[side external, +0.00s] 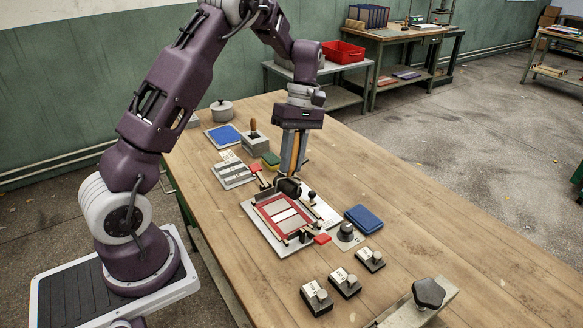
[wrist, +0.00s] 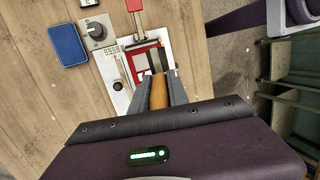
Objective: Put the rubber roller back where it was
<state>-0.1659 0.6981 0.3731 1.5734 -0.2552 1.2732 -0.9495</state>
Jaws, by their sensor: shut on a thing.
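My gripper (side external: 292,170) points down over the far edge of the white plate (side external: 251,211) and is shut on the rubber roller (side external: 289,187). The roller's tan handle stands upright between the fingers, and its black roller end shows below them. Whether that end touches the plate I cannot tell. The plate carries a red frame (side external: 264,217) with grey and white strips inside.
A striped grey tray (side external: 233,172) and a grey block with a brown-handled tool (side external: 255,143) stand behind the plate. A blue pad (side external: 364,218), a dark knob (side external: 346,232) and several small labelled blocks (side external: 345,283) are near its right side.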

